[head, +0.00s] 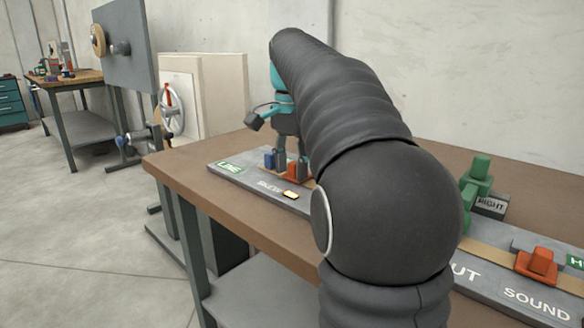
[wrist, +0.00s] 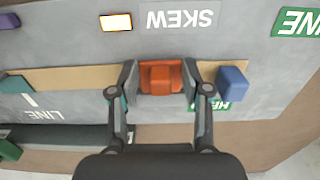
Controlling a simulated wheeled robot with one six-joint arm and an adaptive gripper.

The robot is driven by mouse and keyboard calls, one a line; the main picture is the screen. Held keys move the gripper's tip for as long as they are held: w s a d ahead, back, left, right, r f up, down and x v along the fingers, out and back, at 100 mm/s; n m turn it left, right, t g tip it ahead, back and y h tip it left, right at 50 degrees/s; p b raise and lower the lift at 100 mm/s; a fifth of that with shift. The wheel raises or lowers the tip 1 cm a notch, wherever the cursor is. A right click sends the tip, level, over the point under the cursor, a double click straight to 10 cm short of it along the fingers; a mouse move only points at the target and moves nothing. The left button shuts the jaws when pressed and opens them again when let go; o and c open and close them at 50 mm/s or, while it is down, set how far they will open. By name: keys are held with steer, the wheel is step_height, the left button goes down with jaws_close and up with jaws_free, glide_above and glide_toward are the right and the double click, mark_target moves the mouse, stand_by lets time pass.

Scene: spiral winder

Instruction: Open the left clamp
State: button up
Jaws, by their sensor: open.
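My gripper (wrist: 160,82) is open, with one finger on each side of an orange block (wrist: 160,76) on a tan strip in the wrist view. The fingertips look very close to its sides; I cannot tell if they touch. In the head view my gripper (head: 291,171) is low over the board, at the orange block (head: 294,177). No clamp labelled left is readable. A dark bar (wrist: 65,137) with a green piece (wrist: 9,150) shows at the wrist view's lower left; I cannot tell if it is the left clamp. My arm hides the board's middle in the head view.
A blue block (wrist: 232,83) stands just right of my gripper in the wrist view. A lit button (wrist: 115,22) is beside the SKEW lettering. At right in the head view are a green clamp (head: 478,178) by a RIGHT label and another orange block (head: 538,262).

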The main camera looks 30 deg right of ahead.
jaws_close()
steer(key=shift+d+r+y+p, duration=0.15)
steer(key=shift+r+y+p, duration=0.2)
steer(key=shift+p, duration=0.8)
steer(key=p, duration=0.1)
steer(key=y+p, duration=0.1)
steer(key=shift+w+d+r+g+p, duration=0.15)
steer(key=shift+d+r+g+p, duration=0.15)
steer(key=shift+r+g, duration=0.1)
steer(key=shift+w+d+f+y, duration=0.1)
steer(key=shift+d+f+y, duration=0.1)
steer(key=shift+y, duration=0.35)
steer(key=shift+d+r+g+y, duration=0.15)
steer(key=shift+g+y, duration=0.25)
steer(key=shift+y, duration=0.5)
jaws_free()
steer(key=shift+w, duration=0.1)
